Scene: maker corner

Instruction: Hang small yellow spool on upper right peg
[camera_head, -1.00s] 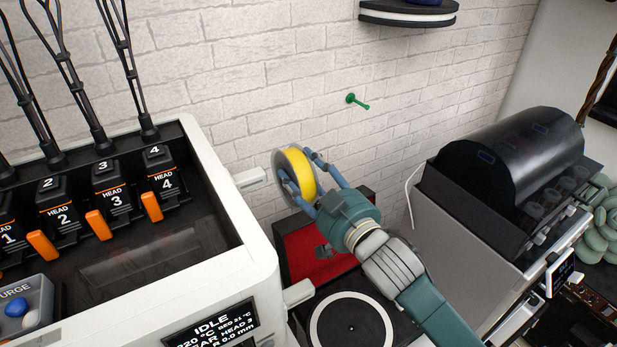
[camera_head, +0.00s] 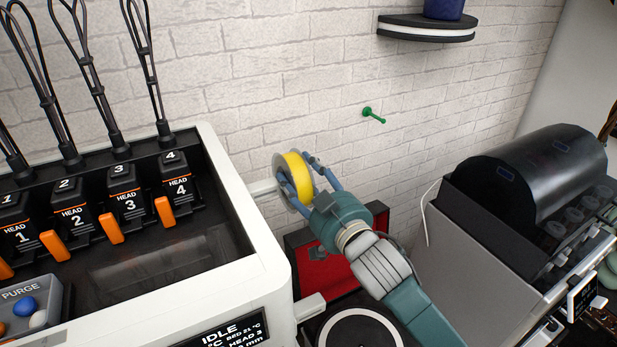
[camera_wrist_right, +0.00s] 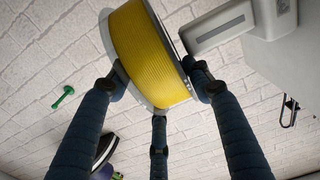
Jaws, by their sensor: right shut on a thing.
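The small yellow spool (camera_head: 297,176) with pale flanges is in my right gripper (camera_head: 305,177), in front of the brick wall. In the right wrist view the spool (camera_wrist_right: 148,52) sits between the blue fingers of the gripper (camera_wrist_right: 160,85). One white spool holder arm of the printer is close beside it. A green peg (camera_head: 373,115) sticks out of the wall, up and to the right of the spool and apart from it. The peg also shows at the left of the right wrist view (camera_wrist_right: 63,97). No other peg is in view. My left gripper is not in view.
A round shelf (camera_head: 427,28) is above right of the peg. A dark-drummed machine (camera_head: 530,185) stands right. Bare wall surrounds the peg.

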